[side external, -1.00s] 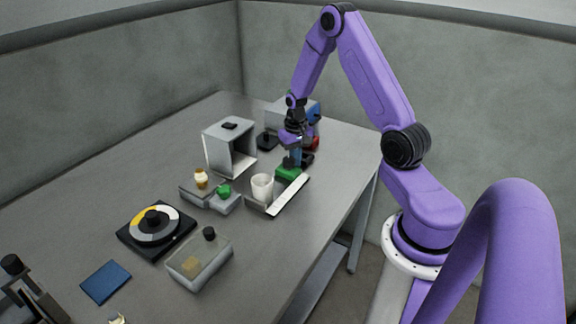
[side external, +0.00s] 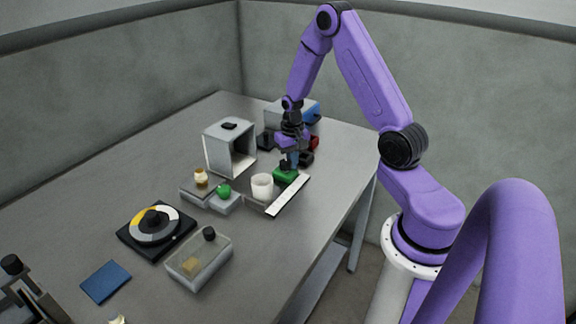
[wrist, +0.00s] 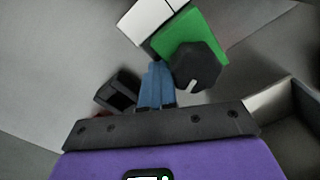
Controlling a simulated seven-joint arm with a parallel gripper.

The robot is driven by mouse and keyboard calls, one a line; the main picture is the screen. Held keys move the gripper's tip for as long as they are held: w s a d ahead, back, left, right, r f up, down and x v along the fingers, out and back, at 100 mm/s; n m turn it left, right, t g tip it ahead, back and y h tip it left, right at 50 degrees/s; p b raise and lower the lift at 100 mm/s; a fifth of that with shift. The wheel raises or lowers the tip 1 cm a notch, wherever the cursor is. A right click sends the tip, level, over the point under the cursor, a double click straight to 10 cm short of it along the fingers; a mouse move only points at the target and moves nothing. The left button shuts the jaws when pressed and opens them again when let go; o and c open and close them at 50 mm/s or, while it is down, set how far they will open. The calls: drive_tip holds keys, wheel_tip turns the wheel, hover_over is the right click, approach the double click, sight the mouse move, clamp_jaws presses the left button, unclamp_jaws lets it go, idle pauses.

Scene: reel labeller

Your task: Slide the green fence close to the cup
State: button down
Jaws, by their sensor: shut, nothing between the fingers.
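The green fence (side external: 287,175) sits at the far end of a rail with a white strip (side external: 289,195). The white cup (side external: 262,186) stands at the near end of that rail, with a small gap between it and the fence. My gripper (side external: 291,162) is shut and empty, its blue fingers down at the far side of the fence. In the wrist view the closed fingers (wrist: 156,85) are right beside the green fence (wrist: 198,35) and a dark round knob (wrist: 196,66). I cannot tell whether they touch. The cup is not clearly visible in the wrist view.
An open-fronted grey box (side external: 229,146) stands left of the rail. A tray with a green knob (side external: 224,191) lies left of the cup. A round dial (side external: 154,222), a clear box (side external: 199,259) and a blue pad (side external: 105,282) are nearer. The table's right edge is close to the rail.

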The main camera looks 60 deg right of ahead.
sight(283, 164)
drive_tip(key=shift+w+a, duration=0.15)
drive_tip(key=shift+a, duration=3.15)
drive_tip(key=shift+d, duration=0.75)
drive_tip(key=shift+r, duration=4.05)
drive_tip(key=s+a+r+n, duration=0.3)
drive_tip(key=s+a+n, duration=0.1)
drive_tip(key=a, duration=0.4)
drive_tip(key=s+a+r+n, duration=0.3)
drive_tip(key=s+a+n, duration=0.1)
drive_tip(key=a, duration=0.3)
drive_tip(key=s+a+r+n, duration=0.2)
drive_tip(key=s+n, duration=0.3)
drive_tip(key=s, duration=0.4)
drive_tip(key=s+a+r+n, duration=0.2)
drive_tip(key=s+n, duration=0.3)
drive_tip(key=s, duration=0.4)
drive_tip(key=shift+a+n, duration=0.3)
drive_tip(key=shift+a, duration=0.2)
